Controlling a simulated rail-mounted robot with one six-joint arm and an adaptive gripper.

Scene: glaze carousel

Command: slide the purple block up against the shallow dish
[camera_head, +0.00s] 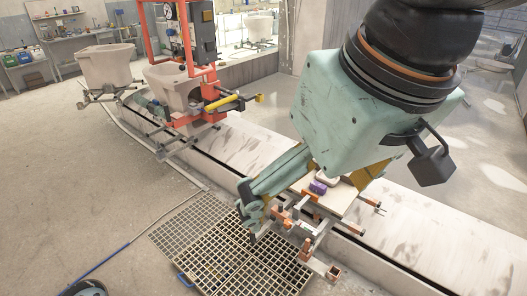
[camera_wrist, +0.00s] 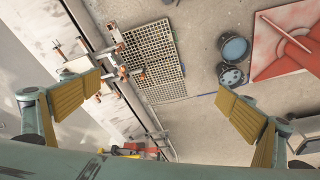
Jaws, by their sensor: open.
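The purple block (camera_head: 318,187) lies on a pale board (camera_head: 340,203) held on a carriage along the rail, seen in the head view. The shallow dish (camera_head: 327,176) is a small pale shape just behind the block, partly hidden by my arm; whether they touch cannot be told. My gripper (camera_head: 305,194) is open, with its fingers spread to either side of the block in the picture. In the wrist view my open gripper (camera_wrist: 160,105) has nothing between its yellow pads. There the left finger covers part of the board (camera_wrist: 76,66), and I cannot make out block or dish.
A floor grating (camera_head: 232,245) lies in front of the rail. Orange-tipped clamp arms (camera_head: 308,250) stick out around the board. Basins on carriages (camera_head: 172,88) stand further along the rail at left. Buckets (camera_wrist: 234,48) and a red mat (camera_wrist: 290,40) are on the floor.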

